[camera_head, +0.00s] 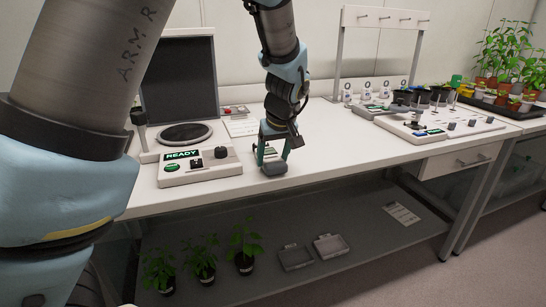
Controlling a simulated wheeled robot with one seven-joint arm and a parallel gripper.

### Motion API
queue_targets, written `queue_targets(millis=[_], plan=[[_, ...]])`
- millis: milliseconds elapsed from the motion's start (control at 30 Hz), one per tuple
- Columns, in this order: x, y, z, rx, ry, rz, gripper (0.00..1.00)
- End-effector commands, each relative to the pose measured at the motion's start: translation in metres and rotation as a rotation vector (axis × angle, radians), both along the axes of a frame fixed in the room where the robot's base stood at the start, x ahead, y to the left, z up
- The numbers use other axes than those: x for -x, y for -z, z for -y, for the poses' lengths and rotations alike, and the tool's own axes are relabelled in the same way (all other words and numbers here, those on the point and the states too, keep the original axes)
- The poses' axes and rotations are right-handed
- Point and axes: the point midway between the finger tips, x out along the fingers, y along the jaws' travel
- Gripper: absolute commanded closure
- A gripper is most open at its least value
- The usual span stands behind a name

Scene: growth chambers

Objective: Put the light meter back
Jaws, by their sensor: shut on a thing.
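My gripper (274,156) points down over the front of the white bench, right of the READY device. Its jaws are shut on a small dark grey rounded block, which I take to be the light meter (273,169). The meter is at or just above the bench top near its front edge; I cannot tell whether it touches. The fingers hide part of it. I cannot make out a marked place for the meter.
The READY device (200,167) stands left, with a round dark plate (185,133) and black backdrop (180,75) behind. A hook rack (341,55), instrument boards (440,127) and potted plants (500,60) are right. The bench (330,145) right of my gripper is clear.

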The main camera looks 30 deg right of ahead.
Motion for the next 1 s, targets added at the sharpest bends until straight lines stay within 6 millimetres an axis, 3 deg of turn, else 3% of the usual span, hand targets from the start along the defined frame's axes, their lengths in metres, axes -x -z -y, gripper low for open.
queue_targets(millis=[433,467,700,1000], plan=[[-0.0001,0.0088,0.0001,0.001,0.0,0.0,1.0],[0.0001,0.0084,0.0,0.001,0.0,0.0,0.26],[0.0001,0.0077,0.0001,0.0,0.0,0.0,0.0],[-0.0001,0.003,0.0001,0.001,0.0,0.0,0.0]])
